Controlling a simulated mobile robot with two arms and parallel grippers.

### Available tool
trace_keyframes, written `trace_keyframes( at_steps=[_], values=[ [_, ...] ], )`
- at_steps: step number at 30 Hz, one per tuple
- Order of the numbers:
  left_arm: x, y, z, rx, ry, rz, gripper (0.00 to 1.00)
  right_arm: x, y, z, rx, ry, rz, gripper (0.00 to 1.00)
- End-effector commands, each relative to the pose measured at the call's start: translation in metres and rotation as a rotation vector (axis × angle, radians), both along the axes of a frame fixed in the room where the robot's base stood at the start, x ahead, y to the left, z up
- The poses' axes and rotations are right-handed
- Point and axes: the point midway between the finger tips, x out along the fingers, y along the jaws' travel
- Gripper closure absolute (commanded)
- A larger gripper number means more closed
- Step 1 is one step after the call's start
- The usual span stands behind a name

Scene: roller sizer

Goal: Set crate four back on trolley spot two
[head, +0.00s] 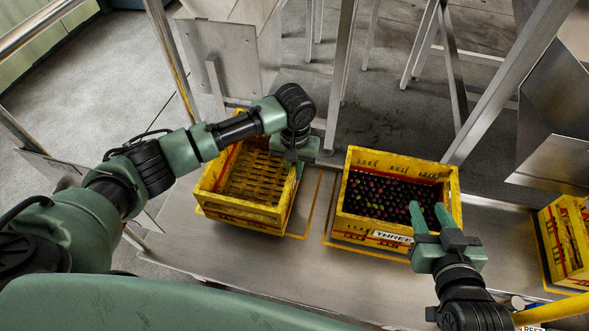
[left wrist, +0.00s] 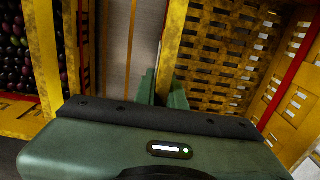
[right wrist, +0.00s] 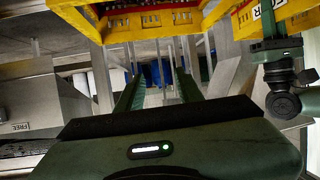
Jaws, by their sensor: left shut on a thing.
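An empty yellow crate with slatted sides and floor (head: 238,211) is at the left of the metal deck in the head view. Its label reads as FOUR in the right wrist view (right wrist: 263,18), partly covered by a finger. My left gripper (head: 296,160) is shut on its right-hand wall, which runs between the fingers in the left wrist view (left wrist: 163,60). A yellow outline (head: 312,205) shows on the deck along the crate's right side; whether the crate touches the deck is unclear. My right gripper (head: 432,217) is open and empty, at the near right corner of crate three.
Crate three (head: 358,222), full of dark olive-like fruit, stands on the deck (head: 270,270) just right of crate four. Another yellow crate (head: 560,245) is at the far right. Metal posts (head: 340,75) and a sheet-metal chute (head: 555,130) rise behind.

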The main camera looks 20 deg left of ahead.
Motion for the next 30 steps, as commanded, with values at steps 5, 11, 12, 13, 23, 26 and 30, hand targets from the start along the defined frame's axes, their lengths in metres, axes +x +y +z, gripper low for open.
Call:
trace_keyframes(
  at_steps=[5, 11, 12, 13, 23, 26, 30],
  values=[
    [0.001, 0.0, -0.001, -0.001, -0.001, 0.0, 1.0, -0.003, -0.001, -0.004, -0.006, 0.024, -0.002, 0.64],
    [0.001, 0.0, -0.003, -0.001, -0.001, 0.0, 1.0, -0.005, -0.002, -0.009, -0.011, 0.052, -0.003, 0.64],
    [0.0, 0.0, -0.004, -0.001, 0.0, -0.001, 0.78, -0.006, -0.002, -0.01, -0.012, 0.056, -0.003, 0.64],
    [0.0, 0.0, -0.004, -0.001, 0.0, -0.001, 0.7, -0.006, -0.002, -0.01, -0.012, 0.056, -0.003, 0.64],
    [0.0, 0.0, -0.004, 0.0, 0.0, 0.0, 0.67, -0.007, -0.003, -0.011, -0.013, 0.058, -0.005, 0.64],
    [0.0, 0.0, -0.002, 0.0, -0.001, 0.0, 0.67, -0.005, -0.003, -0.009, -0.01, 0.042, -0.005, 0.64],
    [0.0, 0.0, 0.01, 0.0, -0.001, 0.0, 0.67, -0.005, -0.004, -0.004, -0.012, 0.04, -0.005, 0.64]
  ],
)
